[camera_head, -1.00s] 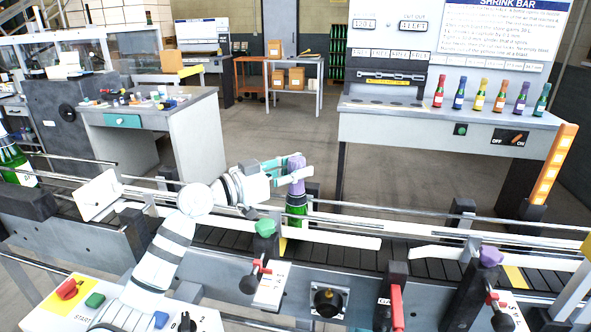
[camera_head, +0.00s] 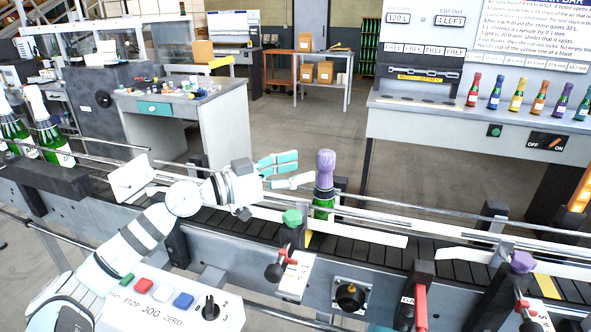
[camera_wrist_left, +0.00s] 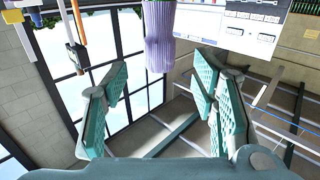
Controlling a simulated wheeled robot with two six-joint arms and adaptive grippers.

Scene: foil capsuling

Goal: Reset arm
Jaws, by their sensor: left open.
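My left gripper (camera_head: 293,170) is open and empty in the head view, over the conveyor. Its teal fingers point right, toward a green bottle (camera_head: 323,200) with a purple foil cap (camera_head: 325,168). The bottle stands upright on the conveyor, just beyond the fingertips and apart from them. In the left wrist view the purple cap (camera_wrist_left: 159,38) shows at the top, beyond the spread fingers (camera_wrist_left: 160,95). My right gripper is not in view.
Green bottles with white tops (camera_head: 50,130) stand on the conveyor (camera_head: 375,248) at the far left. A control box (camera_head: 175,305) with coloured buttons is at the front. Rails run along the conveyor. Small coloured bottles (camera_head: 517,95) line the bench at the back right.

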